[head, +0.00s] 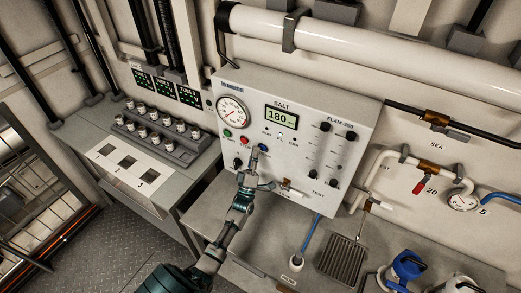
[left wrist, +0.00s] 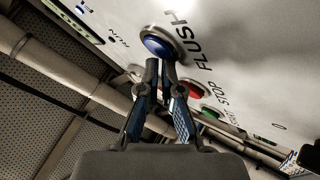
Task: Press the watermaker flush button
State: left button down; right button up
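The watermaker panel (head: 345,150) is a pale box on the wall with a round gauge and a display reading 180. Its blue flush button (head: 263,148) is low on the panel, right of the green and red buttons. My left gripper (head: 256,160) is just below and in front of it. In the left wrist view the blue button (left wrist: 158,43), beside the word FLUSH, is directly ahead of the left fingertips (left wrist: 159,64). The fingers are together and empty. The tips look very close to the button; I cannot tell whether they touch. My right gripper is not in view.
The red (left wrist: 190,90) and green (left wrist: 210,113) buttons are close to the left fingers. A small valve (head: 291,189) sticks out at the panel's lower edge. A counter (head: 225,200) with a drain grate (head: 342,259) lies below. A console with several knobs (head: 160,130) stands left.

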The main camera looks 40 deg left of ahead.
pick_arm(q)
jog(key=shift+w+d, duration=0.1)
jog(key=shift+d, duration=0.15)
jog(key=shift+s+d+r+p, duration=0.1)
jog(key=shift+s+d+p, duration=0.2)
jog(key=shift+p, duration=0.05)
jog(key=shift+s+d+r+p, duration=0.15)
jog(key=shift+s+d+p, duration=0.25)
jog(key=shift+s+d, duration=0.25)
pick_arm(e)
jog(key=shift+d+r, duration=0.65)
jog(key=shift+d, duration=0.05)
pick_arm(q)
jog(key=shift+w, duration=0.1)
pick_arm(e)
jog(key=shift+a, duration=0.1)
pick_arm(q)
jog(key=s+p, duration=0.2)
jog(key=s, duration=0.3)
jog(key=shift+d, duration=0.2)
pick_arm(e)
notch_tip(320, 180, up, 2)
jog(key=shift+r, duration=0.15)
pick_arm(q)
jog(key=shift+a, duration=0.15)
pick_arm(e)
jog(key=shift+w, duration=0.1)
